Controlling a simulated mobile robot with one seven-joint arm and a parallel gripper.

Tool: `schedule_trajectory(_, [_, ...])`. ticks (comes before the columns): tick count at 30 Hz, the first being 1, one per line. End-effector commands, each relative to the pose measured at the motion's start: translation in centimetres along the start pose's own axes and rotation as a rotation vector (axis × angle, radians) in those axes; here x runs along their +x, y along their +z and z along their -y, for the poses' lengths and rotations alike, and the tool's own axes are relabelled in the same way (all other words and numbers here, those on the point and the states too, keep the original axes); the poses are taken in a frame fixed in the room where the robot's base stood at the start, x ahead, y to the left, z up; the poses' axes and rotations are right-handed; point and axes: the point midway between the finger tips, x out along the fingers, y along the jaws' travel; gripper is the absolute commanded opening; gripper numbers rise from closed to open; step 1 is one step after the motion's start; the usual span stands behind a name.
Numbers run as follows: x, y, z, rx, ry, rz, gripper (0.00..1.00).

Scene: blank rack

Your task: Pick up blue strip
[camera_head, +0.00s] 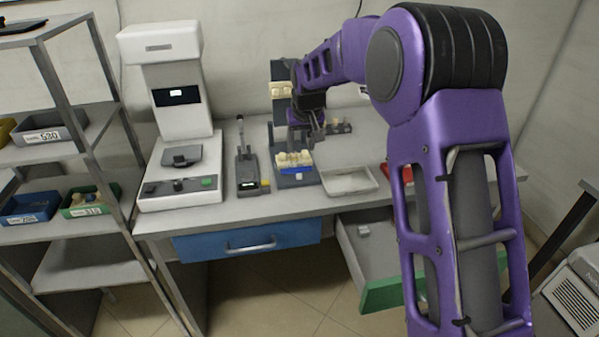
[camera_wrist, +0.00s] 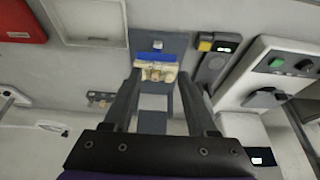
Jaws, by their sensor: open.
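The blue strip (camera_head: 296,170) lies along the front of a dark grey-blue stand (camera_head: 289,182) on the bench. Cream-coloured blocks (camera_head: 293,158) sit right behind it. In the wrist view the blue strip (camera_wrist: 151,57) crosses the stand (camera_wrist: 172,42), with the cream blocks (camera_wrist: 156,72) on its near side. My gripper (camera_head: 306,136) hangs above and behind the stand in the head view. In the wrist view the fingers of my gripper (camera_wrist: 158,77) are apart, with the stand and cream blocks showing between them. Nothing is held.
A device with a small lit display (camera_head: 250,170) stands left of the stand, then a white machine (camera_head: 178,175). An empty pale tray (camera_head: 349,181) lies to the right, then a red box (camera_head: 396,172). An open drawer (camera_head: 372,250) juts out below the bench.

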Motion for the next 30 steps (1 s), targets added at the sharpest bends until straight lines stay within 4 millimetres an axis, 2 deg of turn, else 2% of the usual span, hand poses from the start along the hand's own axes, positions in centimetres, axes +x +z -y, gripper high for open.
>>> schedule_trajectory(1, [1.5, 0.2, 0.0, 0.0, 0.0, 0.005, 0.57])
schedule_trajectory(9, [7.1, 0.1, -0.1, -0.002, 0.001, 0.003, 0.57])
schedule_trajectory(12, [8.5, 0.1, -0.1, -0.002, 0.001, 0.001, 0.57])
schedule_trajectory(19, [10.0, 0.1, -0.2, -0.002, 0.002, 0.0, 0.57])
schedule_trajectory(27, [13.8, 0.3, -0.5, -0.002, 0.001, 0.001, 0.57])
schedule_trajectory(30, [14.4, 0.3, -0.5, -0.002, 0.001, -0.001, 0.57])
